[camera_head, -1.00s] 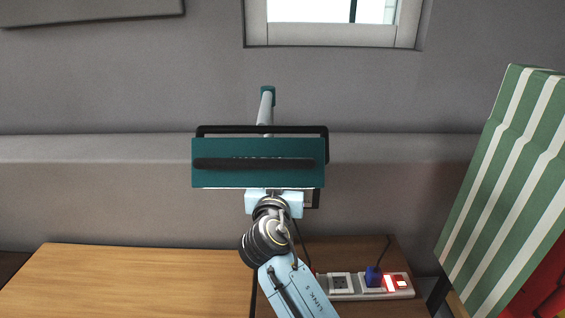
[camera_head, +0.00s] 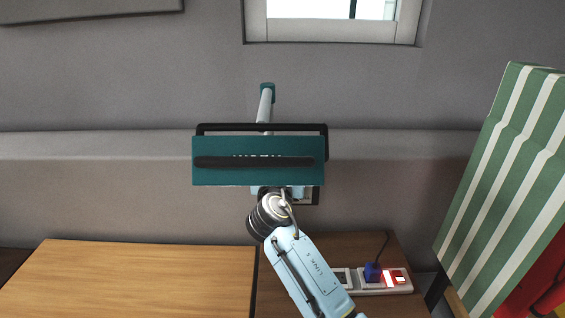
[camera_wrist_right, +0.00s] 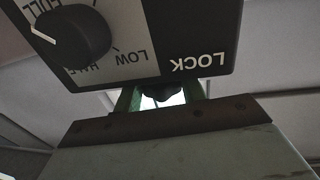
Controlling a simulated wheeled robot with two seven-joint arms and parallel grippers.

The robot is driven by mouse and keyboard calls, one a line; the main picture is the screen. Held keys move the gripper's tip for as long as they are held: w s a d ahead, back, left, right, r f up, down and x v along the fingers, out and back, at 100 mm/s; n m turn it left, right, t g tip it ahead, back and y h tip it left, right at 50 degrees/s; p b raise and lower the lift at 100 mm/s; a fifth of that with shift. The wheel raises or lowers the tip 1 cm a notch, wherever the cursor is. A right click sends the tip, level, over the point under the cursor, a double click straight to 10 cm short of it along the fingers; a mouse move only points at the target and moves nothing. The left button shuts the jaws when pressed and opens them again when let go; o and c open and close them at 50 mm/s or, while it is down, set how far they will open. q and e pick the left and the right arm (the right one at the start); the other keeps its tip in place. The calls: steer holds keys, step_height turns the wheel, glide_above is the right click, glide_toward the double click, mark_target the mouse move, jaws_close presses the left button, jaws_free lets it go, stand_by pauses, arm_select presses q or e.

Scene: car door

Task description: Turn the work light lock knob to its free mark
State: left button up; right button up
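The work light (camera_head: 222,174) is a teal box with a black handle frame, in front of a grey pole with a teal cap in the head view. The right wrist view shows its black-edged panel (camera_wrist_right: 262,6) from below, with a dial (camera_wrist_right: 72,35) marked FULL, HALF and LOW and an upside-down LOCK label. A dark rounded part, seemingly the lock knob (camera_wrist_right: 160,92), sits under that label. My right gripper (camera_wrist_right: 162,98) has its green fingers apart on either side of it; contact is unclear. My left gripper is not in view.
A white power strip (camera_head: 366,291) with a blue plug and red-lit switch lies on the brown wooden top (camera_head: 215,290). A green-and-white striped item (camera_head: 500,180) stands at the right. A grey wall and ledge (camera_head: 80,146) lie behind the light.

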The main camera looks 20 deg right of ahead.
steer(key=shift+c, duration=0.5)
steer(key=shift+d+r+n+t+y+p, duration=0.15)
steer(key=shift+n+t+y+p, duration=0.15)
steer(key=shift+n+y+p, duration=0.5)
steer(key=n+y+p, duration=0.2)
steer(key=y, duration=0.1)
steer(key=shift+d+t+y+p, duration=0.1)
steer(key=shift+t+y+p, duration=0.3)
steer(key=shift+n+y+p, duration=0.5)
steer(key=shift+y+p, duration=0.05)
steer(key=shift+y, duration=0.25)
steer(key=o, duration=1)
steer(key=shift+c, duration=0.2)
steer(key=shift+s, duration=0.2)
steer(key=s, duration=1.3)
steer(key=shift+b, duration=0.4)
